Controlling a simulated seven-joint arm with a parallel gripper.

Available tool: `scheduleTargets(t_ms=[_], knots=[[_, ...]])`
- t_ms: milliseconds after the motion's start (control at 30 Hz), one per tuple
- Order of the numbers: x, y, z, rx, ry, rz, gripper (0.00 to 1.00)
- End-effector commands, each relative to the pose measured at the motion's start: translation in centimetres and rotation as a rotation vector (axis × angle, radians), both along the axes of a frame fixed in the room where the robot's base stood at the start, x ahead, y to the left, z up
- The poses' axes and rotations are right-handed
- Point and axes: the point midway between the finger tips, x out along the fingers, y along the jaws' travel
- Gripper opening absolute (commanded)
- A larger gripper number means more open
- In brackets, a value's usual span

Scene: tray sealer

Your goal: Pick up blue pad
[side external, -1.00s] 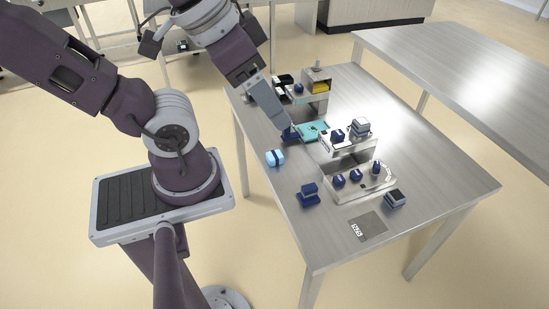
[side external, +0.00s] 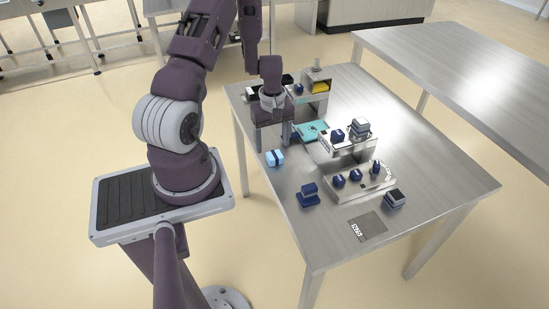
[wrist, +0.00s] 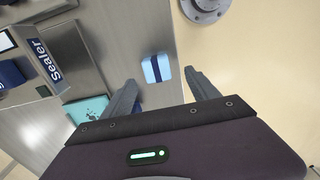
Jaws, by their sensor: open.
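The blue pad (side external: 275,158) is a small light-blue block with a dark blue band, lying on the metal table near its left edge. It also shows in the wrist view (wrist: 149,70), ahead of the gap between my fingertips. My gripper (side external: 272,141) is open and empty, pointing down over the table's left edge area. In the side view its fingers are just behind the pad; in the wrist view (wrist: 161,79) they are spread wider than the pad. The pad is fully visible and I see no contact.
A teal tray (side external: 311,131) and the metal sealer (wrist: 28,55) stand close by. A dark blue block (side external: 308,194) sits toward the front, with several blue pieces on a metal stand (side external: 362,189).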

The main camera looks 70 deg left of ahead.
Motion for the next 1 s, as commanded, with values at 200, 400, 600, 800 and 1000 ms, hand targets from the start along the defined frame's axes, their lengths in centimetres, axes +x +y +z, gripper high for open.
scheduleTargets(t_ms=[200, 400, 600, 800, 1000], knots=[[0.4, -0.2, -4.0, -0.004, 0.002, -0.003, 0.69], [0.5, -0.2, -5.3, -0.001, -0.001, -0.005, 0.69], [0.5, -0.2, -5.3, -0.001, -0.001, -0.006, 0.55], [0.5, -0.2, -5.3, -0.001, -0.001, -0.006, 0.16], [0.5, -0.2, -5.3, -0.001, -0.001, -0.007, 0.04]])
